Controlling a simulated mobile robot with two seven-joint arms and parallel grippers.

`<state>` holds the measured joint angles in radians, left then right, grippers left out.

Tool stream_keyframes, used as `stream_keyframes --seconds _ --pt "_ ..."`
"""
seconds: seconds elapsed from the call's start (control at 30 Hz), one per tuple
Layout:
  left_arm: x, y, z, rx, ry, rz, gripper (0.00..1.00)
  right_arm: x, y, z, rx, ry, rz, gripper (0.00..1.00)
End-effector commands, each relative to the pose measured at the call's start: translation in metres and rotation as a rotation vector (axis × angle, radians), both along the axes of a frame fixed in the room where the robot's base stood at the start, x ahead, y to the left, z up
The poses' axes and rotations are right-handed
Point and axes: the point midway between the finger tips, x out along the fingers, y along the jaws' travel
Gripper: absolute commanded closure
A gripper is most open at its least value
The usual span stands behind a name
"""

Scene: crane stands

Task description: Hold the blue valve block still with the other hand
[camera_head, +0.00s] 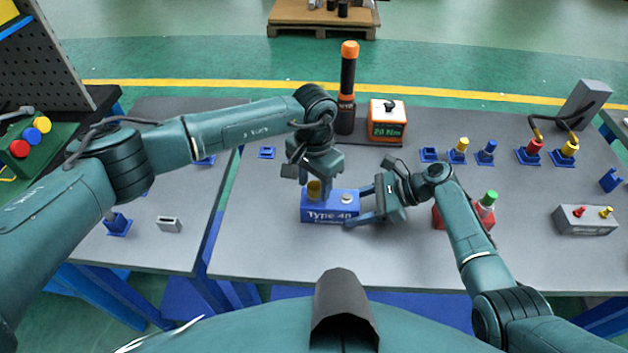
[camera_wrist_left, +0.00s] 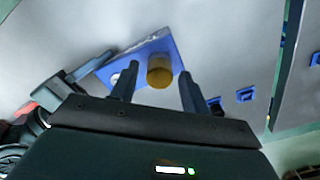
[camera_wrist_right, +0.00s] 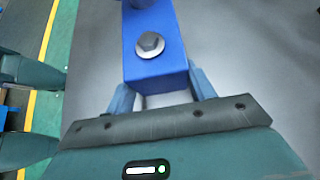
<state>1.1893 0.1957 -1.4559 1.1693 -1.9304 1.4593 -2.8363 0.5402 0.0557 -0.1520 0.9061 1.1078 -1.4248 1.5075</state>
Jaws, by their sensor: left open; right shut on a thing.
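The blue valve block (camera_head: 322,216), marked "Type 40", lies on the grey table at the middle. My right gripper (camera_head: 357,206) is shut on the block's right end, one finger on each side, as the right wrist view also shows (camera_wrist_right: 160,90). My left gripper (camera_head: 316,183) is open above the block, pointing down at the cylinder. In the left wrist view its fingers (camera_wrist_left: 158,84) flank the cylinder (camera_wrist_left: 160,71) with a visible gap.
A black tool with an orange top (camera_head: 348,85) and a display box reading 20 Nm (camera_head: 387,121) stand behind. A red box (camera_head: 440,217) is partly hidden by my right arm. Several blue-based fittings (camera_head: 486,153) stand at right. The table front is clear.

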Motion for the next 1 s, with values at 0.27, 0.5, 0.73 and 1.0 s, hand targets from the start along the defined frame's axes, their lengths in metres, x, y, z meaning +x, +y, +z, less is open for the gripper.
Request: stream_keyframes --seconds 0.27,0.5,0.73,1.0 --pt "0.0002 -0.0001 0.0003 0.000 -0.001 0.197 0.54 0.0000 -0.0007 -0.0004 -0.002 0.000 0.000 0.77" --pt "0.0001 -0.0003 0.0004 -0.001 -0.001 0.439 0.54 0.0000 -0.0007 -0.0004 -0.002 0.000 0.000 0.77" --pt "-0.0001 -0.0003 0.0003 -0.001 -0.001 0.636 0.54 0.0000 -0.0007 -0.0003 -0.001 0.000 0.000 0.77" --pt "-0.0002 -0.0003 0.0001 0.000 0.000 0.898 0.54 0.0000 -0.0007 -0.0003 -0.001 0.000 0.000 0.77"
